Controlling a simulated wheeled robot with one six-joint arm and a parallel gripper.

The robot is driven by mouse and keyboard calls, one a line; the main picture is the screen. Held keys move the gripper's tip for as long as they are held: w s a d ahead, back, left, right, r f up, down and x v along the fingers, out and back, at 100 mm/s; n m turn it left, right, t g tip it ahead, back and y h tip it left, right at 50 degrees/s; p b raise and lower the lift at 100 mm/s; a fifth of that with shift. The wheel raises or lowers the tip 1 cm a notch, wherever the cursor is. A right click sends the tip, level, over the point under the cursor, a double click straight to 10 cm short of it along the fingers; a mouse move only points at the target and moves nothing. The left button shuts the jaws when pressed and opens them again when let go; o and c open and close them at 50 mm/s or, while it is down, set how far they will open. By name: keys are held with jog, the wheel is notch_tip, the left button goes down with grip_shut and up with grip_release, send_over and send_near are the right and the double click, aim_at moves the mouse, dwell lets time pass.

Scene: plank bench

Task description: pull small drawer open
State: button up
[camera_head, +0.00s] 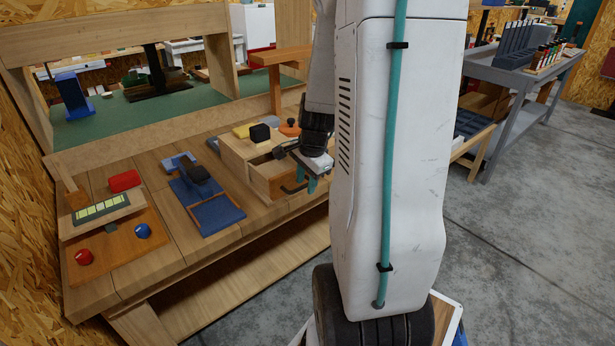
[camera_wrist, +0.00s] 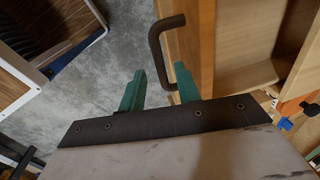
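The small drawer (camera_head: 268,180) is a light wooden drawer in a wooden cabinet (camera_head: 237,148) on the bench. It stands pulled out, and its hollow inside shows. In the wrist view the drawer front (camera_wrist: 199,40) and the open inside (camera_wrist: 245,50) are at the upper right. The dark bent handle (camera_wrist: 155,50) sticks out from the front. My gripper (camera_wrist: 159,69) has its two teal fingers apart, with nothing clamped. The handle's near end lies beside the right finger; contact cannot be told. In the head view my gripper (camera_head: 311,184) is beside the handle (camera_head: 296,189).
A black block (camera_head: 260,133) and an orange round thing (camera_head: 290,128) are on top of the cabinet. A blue board (camera_head: 207,205) and a panel with red and blue knobs (camera_head: 116,246) lie to the left. Grey floor (camera_head: 500,250) is open at right.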

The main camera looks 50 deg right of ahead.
jog(key=shift+d, duration=0.15)
notch_tip(320, 180, up, 8)
jog(key=s, duration=0.1)
jog(key=shift+s+a, duration=0.2)
jog(key=shift+s, duration=0.05)
jog(key=shift+f, duration=0.15)
dwell(0.5)
jog(key=s+a+r+n, duration=0.3)
jog(key=a+n, duration=0.4)
jog(key=a, duration=0.2)
jog(key=s+a+r+n, duration=0.3)
jog(key=s+a+n, duration=0.1)
jog(key=a+n, duration=0.3)
jog(key=s+a+r+n, duration=0.3)
jog(key=a+n, duration=0.3)
jog(key=a, duration=0.5)
jog(key=shift+s+r+n+g, duration=0.3)
jog(key=shift+n+g, duration=0.1)
